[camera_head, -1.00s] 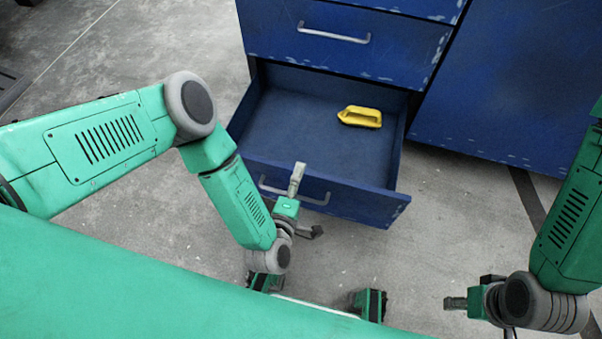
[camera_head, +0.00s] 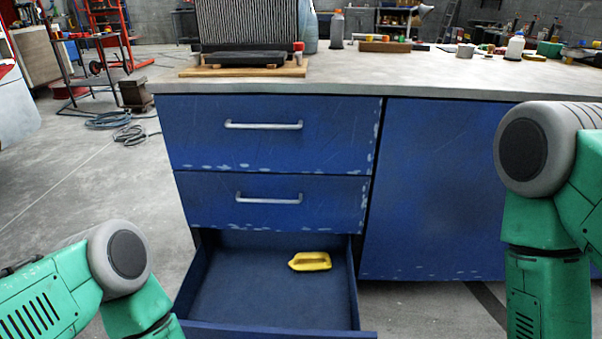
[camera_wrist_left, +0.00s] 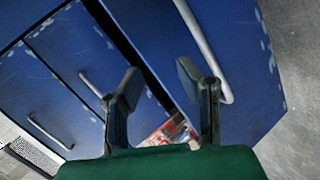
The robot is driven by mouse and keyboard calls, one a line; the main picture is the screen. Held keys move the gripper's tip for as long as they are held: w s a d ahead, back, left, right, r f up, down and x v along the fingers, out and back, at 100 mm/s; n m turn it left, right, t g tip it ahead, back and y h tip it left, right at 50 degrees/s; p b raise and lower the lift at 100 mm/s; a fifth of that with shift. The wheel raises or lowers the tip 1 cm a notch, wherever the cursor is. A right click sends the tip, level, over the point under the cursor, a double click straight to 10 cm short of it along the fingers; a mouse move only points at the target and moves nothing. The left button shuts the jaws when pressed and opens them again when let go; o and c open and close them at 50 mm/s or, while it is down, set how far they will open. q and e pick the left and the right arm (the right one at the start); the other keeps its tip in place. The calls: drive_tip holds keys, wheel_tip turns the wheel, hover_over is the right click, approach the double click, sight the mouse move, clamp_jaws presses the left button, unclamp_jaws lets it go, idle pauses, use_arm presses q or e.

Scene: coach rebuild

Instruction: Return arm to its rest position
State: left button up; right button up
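My left arm (camera_head: 120,270) comes in at the lower left of the head view, with its elbow low and its gripper below the frame. In the left wrist view my left gripper (camera_wrist_left: 160,72) is open, its two dark fingers apart with nothing held between them. Blue drawer fronts with metal handles lie beyond the fingers, and a long handle (camera_wrist_left: 207,50) is close to the right finger. My right arm (camera_head: 545,220) shows at the right of the head view, bent downward; its gripper is out of frame.
The bottom drawer (camera_head: 354,300) of the blue cabinet (camera_head: 440,190) is open, holding a yellow object (camera_head: 310,261). Two drawers above are shut. The worktop (camera_head: 400,75) carries a radiator-like block (camera_head: 250,25), bottles and small items. Grey floor (camera_head: 90,185) at left is mostly clear.

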use_arm(q)
drive_tip(key=s+a+r+m+g+y, duration=0.25)
drive_tip(key=s+a+m+g, duration=0.35)
drive_tip(key=s+a, duration=0.35)
drive_tip(key=s+a+r+m+g+y, duration=0.1)
drive_tip(key=s+a+r+m+g, duration=0.2)
drive_tip(key=s+a+m+g, duration=0.45)
wheel_tip(320, 180, up, 13)
drive_tip(key=s+n+t+p, duration=0.1)
drive_tip(key=s+t+p, duration=0.1)
drive_tip(key=p, duration=1)
drive_tip(key=shift+a+p, duration=0.35)
drive_tip(key=shift+a, duration=0.05)
drive_tip(key=shift+f+h, duration=0.15)
drive_tip(key=shift+h, duration=0.1)
